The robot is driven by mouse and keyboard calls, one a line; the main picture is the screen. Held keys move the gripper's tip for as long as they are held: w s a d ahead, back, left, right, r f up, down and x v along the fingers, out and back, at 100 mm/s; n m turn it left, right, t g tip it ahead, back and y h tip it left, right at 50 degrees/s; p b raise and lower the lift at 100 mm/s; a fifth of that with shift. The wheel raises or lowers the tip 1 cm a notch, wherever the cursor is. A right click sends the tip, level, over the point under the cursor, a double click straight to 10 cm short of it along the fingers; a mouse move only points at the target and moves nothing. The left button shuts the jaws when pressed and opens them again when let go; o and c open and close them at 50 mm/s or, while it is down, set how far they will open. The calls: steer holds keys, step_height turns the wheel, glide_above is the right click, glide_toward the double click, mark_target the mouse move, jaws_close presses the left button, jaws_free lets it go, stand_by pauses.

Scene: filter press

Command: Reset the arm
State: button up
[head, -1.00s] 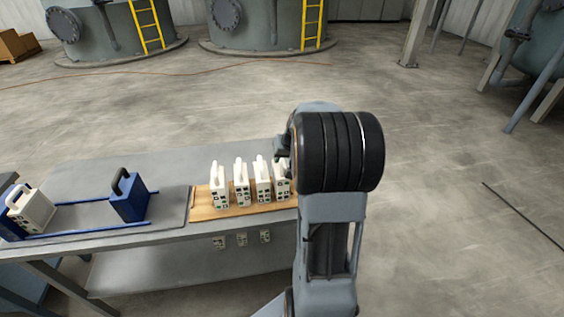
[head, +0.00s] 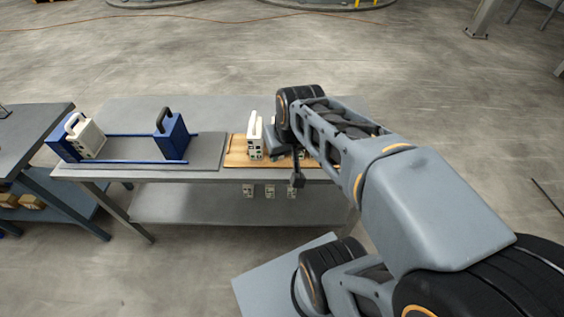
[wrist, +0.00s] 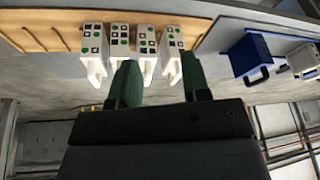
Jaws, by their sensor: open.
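My gripper (wrist: 160,82) is open and empty in the wrist view, its two green fingers apart. Several white filter plates (wrist: 118,42) with dark and green square marks stand in a row beyond the fingertips. They stand on a wooden board (wrist: 60,40). In the head view one white plate (head: 254,138) shows clearly on the board (head: 235,150); my arm hides most of the others. The press (head: 205,150) is at the left of the table, with blue rails, a blue block (head: 171,137) and a white plate (head: 88,138) against the left blue end.
The grey table (head: 120,112) carries both press and board. Small marked pieces (head: 270,191) show below its front edge. Another table (head: 30,130) stands at the left, with boxes on its lower shelf. The floor behind is open, with an orange cable across it.

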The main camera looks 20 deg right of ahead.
steer(key=shift+n, duration=0.5)
steer(key=s+a, duration=0.1)
steer(key=s+a+f, duration=0.1)
steer(key=s, duration=0.1)
steer(key=shift+s+a+f, duration=0.25)
steer(key=shift+a, duration=0.15)
